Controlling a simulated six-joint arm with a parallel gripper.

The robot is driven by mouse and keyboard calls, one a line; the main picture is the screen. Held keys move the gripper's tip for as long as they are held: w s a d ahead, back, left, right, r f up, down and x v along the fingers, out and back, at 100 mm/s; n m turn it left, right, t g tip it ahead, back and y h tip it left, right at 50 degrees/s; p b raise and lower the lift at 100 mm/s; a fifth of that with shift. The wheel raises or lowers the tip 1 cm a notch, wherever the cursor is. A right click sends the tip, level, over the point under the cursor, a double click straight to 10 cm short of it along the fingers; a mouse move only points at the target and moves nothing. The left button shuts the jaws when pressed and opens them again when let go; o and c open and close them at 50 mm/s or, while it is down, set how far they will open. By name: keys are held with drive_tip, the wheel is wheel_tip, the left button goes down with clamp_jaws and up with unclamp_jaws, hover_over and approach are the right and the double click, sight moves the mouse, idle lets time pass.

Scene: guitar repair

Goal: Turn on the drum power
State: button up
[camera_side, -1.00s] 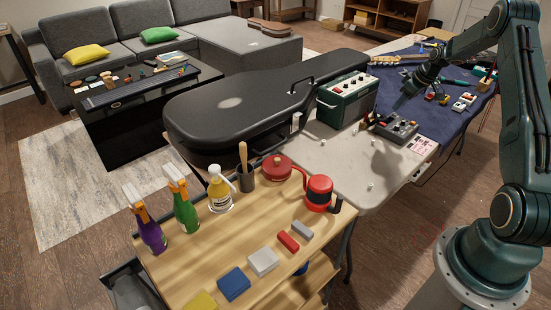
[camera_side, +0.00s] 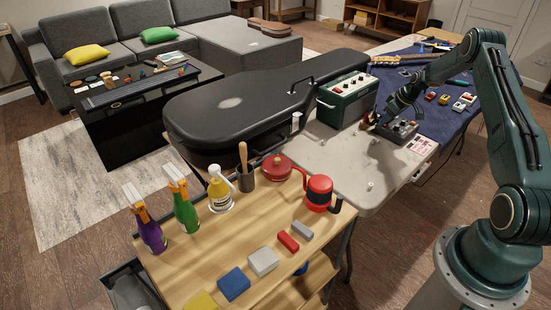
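A small dark grey box with knobs (camera_side: 403,134), which may be the drum unit, sits on the pale table behind its front right part. A printed card lies against its right side. My gripper (camera_side: 388,116) is at the box's back left side, pointing down, low and close to it. I cannot tell whether it touches the box. The fingers are dark and small, so their opening does not show. No power switch can be made out at this size, and the arm covers part of the area behind the box.
A green amplifier (camera_side: 346,98) stands just left of the box. A black guitar case (camera_side: 245,105) lies farther left. Small pedals (camera_side: 459,106) and a guitar neck rest on the blue cloth (camera_side: 440,125).

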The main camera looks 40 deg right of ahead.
clamp_jaws()
drive_tip(key=shift+w+g, duration=0.1)
drive_tip(key=shift+g, duration=0.2)
drive_tip(key=shift+w+g, duration=0.2)
drive_tip(key=shift+g, duration=0.6)
drive_tip(key=shift+w+g, duration=0.2)
drive_tip(key=shift+g, duration=0.6)
